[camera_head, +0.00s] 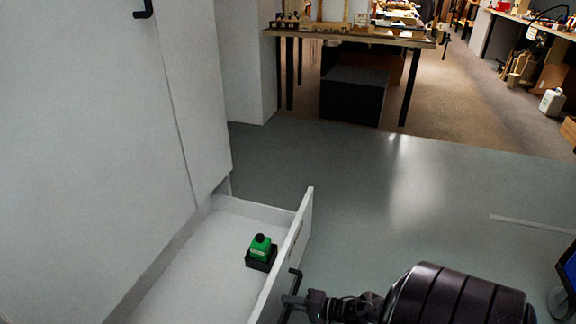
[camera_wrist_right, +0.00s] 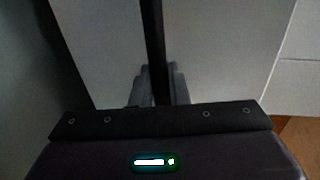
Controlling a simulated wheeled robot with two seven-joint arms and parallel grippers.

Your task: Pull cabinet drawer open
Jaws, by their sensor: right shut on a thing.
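The white cabinet (camera_head: 90,150) fills the left of the head view. Its low drawer (camera_head: 180,275) stands pulled out, with the inside showing. The drawer front (camera_head: 303,230) carries a dark bar handle (camera_head: 297,272). My right gripper (camera_head: 294,299) comes in from the right and is shut on this handle. In the right wrist view the handle (camera_wrist_right: 153,40) runs as a dark bar between the fingers (camera_wrist_right: 158,88). A green item with a black cap (camera_head: 260,250) sits in the drawer in a black base. My left gripper is out of view.
Another dark handle (camera_head: 143,9) is on the cabinet higher up. The grey floor (camera_head: 400,200) beyond the drawer front is clear. A workbench (camera_head: 350,36) with several items stands at the back. A blue-edged screen (camera_head: 569,270) shows at the right edge.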

